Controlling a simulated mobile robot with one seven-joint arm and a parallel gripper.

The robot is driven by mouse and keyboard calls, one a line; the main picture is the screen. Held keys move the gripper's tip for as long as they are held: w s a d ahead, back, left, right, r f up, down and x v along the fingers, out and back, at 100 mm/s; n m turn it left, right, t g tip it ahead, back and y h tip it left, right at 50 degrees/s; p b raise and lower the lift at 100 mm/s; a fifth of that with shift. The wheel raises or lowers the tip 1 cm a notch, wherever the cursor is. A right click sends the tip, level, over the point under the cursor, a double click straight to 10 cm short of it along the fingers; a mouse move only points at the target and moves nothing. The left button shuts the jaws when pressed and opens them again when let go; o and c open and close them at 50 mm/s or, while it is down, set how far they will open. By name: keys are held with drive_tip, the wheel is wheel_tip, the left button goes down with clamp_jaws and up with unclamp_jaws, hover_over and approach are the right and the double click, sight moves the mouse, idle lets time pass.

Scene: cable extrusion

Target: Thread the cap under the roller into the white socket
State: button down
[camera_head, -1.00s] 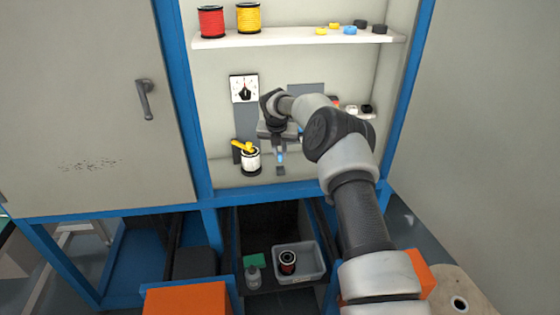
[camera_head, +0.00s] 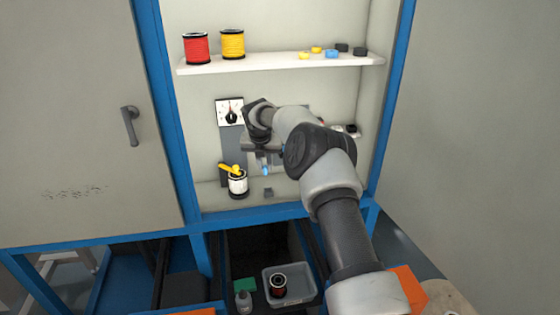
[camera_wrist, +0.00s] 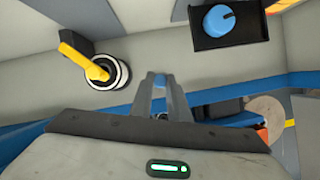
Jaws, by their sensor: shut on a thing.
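The cap shows between the fingertips in the wrist view (camera_wrist: 159,80). A white cylinder with black rims (camera_head: 238,184), likely the white socket, stands to the left of my gripper. A yellow bar (camera_head: 231,169), perhaps the roller, lies across its top; both also show at upper left in the wrist view, the cylinder (camera_wrist: 108,72) and the bar (camera_wrist: 84,63). My gripper does not touch them.
A blue round part on a black plate (camera_wrist: 222,40) is at upper right in the wrist view. A dial (camera_head: 230,112) is on the back wall. A shelf (camera_head: 285,64) above holds red (camera_head: 196,48) and yellow (camera_head: 232,44) spools. My arm hides part of the back wall.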

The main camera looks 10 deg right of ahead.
drive_tip(key=a+f, duration=0.4)
drive_tip(key=f, duration=0.1)
drive_tip(key=shift+w, duration=0.2)
drive_tip(key=shift+w+a+f+b, duration=0.35)
drive_tip(key=shift+a+f+b, duration=0.35)
drive_tip(key=shift+f, duration=0.15)
drive_tip(key=shift+d, duration=0.1)
